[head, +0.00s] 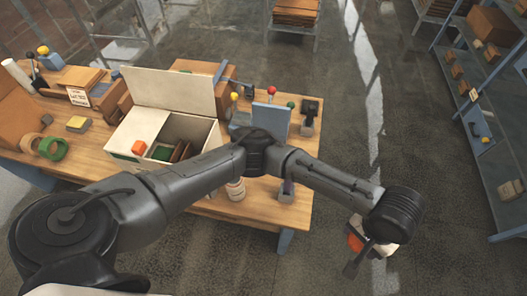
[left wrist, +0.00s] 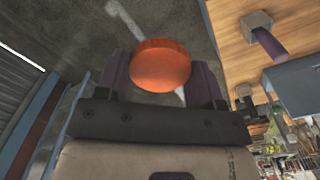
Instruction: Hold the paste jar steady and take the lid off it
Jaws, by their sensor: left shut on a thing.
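My left gripper (left wrist: 161,76) is shut on a round orange lid (left wrist: 160,66) with a ridged edge, held between its two fingers. In the head view the orange lid (head: 355,243) shows partly behind my wrist, out over the floor and clear of the table's right end. A small white jar (head: 235,190) stands on the table near its front edge, apart from the gripper. My arm hides part of the jar, and its top cannot be made out clearly. My right gripper is in neither view.
A purple-handled item (head: 287,190) stands near the table's right end. Shelving (head: 481,140) lines the far right; the floor between is clear.

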